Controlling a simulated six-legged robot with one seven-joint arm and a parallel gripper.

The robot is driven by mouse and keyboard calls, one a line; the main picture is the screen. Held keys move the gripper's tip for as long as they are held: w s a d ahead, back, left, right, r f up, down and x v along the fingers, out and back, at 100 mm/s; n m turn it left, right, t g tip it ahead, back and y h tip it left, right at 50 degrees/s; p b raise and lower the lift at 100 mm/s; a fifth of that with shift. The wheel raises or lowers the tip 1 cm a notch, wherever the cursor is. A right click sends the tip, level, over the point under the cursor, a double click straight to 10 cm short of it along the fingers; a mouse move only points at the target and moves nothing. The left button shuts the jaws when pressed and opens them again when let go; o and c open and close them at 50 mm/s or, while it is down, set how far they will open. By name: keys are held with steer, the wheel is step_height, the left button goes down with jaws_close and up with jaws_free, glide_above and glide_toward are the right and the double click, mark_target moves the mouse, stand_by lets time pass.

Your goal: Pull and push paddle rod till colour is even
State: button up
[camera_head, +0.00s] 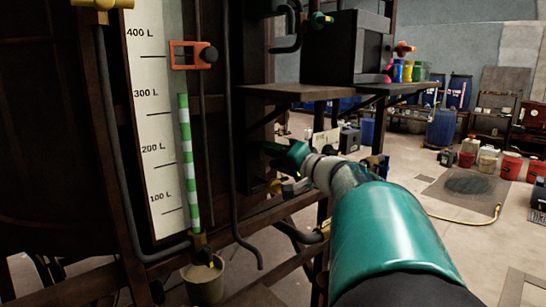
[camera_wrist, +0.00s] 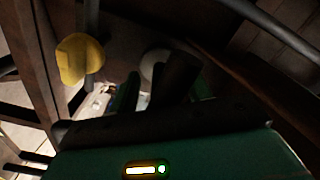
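A large dark vat (camera_head: 50,140) fills the left of the head view. Its white scale (camera_head: 152,110) reads from 100 L to 400 L, and a green-and-white striped sight gauge (camera_head: 186,165) reaches about 300 L. I cannot make out the paddle rod or the liquid's colour for certain. My gripper (camera_head: 285,165) is near the vat's right side, partly hidden by my teal arm. In the wrist view, a green finger and a dark round-ended piece (camera_wrist: 178,78) show beside a pale round disc (camera_wrist: 152,65). I cannot tell whether the gripper holds anything.
An orange clamp (camera_head: 190,55) sits on the gauge. A bucket (camera_head: 205,280) stands below it. Bent pipes and a dark shelf (camera_head: 295,92) are close to my arm. A yellow knob (camera_wrist: 80,58) is close by in the wrist view.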

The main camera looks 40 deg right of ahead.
jaws_close()
steer(key=s, duration=1.3)
steer(key=shift+s+d, duration=0.2)
steer(key=shift+o, duration=1)
jaws_free()
steer(key=s, duration=1.3)
steer(key=shift+s+d, duration=0.2)
steer(key=shift+s, duration=0.2)
